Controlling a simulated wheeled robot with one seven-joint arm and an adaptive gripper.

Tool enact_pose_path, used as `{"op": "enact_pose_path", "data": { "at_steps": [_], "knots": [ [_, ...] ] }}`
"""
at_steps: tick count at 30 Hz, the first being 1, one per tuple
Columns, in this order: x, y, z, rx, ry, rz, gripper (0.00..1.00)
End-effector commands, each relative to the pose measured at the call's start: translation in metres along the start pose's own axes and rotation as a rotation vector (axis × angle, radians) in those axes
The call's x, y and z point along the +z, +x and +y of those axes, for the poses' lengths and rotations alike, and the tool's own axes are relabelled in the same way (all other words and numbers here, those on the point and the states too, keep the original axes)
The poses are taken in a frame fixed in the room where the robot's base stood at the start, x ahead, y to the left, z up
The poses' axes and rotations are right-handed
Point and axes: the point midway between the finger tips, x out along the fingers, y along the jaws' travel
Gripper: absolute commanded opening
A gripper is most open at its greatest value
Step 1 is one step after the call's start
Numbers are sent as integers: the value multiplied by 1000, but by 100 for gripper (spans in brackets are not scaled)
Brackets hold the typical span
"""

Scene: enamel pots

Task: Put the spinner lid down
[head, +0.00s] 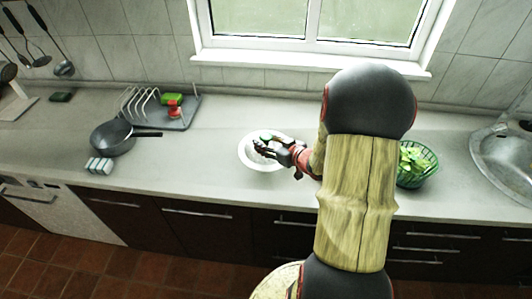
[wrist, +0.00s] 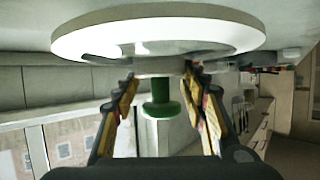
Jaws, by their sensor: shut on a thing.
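The spinner lid (head: 247,157) is a white disc with a green knob, over the worktop left of my arm in the head view. In the wrist view the lid (wrist: 90,40) spans the top of the picture, and its green knob (wrist: 162,108) shows between my fingers. My gripper (wrist: 160,75) is shut on the lid at its grey middle part, one finger on each side. In the head view my gripper (head: 266,149) covers part of the lid. Whether the lid touches the worktop, I cannot tell.
A green basket of leaves (head: 417,163) stands right of my arm, before the sink (head: 503,160). A pan (head: 112,138), a small grey-white block (head: 99,165) and a dish rack (head: 160,108) with red and green items stand at left. Worktop (head: 200,165) around the lid is clear.

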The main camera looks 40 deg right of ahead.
Motion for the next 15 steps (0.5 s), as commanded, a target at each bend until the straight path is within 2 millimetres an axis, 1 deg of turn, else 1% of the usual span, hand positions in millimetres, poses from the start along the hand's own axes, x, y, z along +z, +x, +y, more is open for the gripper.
{"op": "enact_pose_path", "data": {
  "at_steps": [1,7,10,12,15],
  "knots": [
    [4,6,2,-1,-1,1,10],
    [9,15,6,-1,-2,2,10],
    [15,24,10,-1,-3,1,10],
    [28,28,9,-1,-1,0,10],
    [40,33,10,0,0,1,10]
  ]
}}
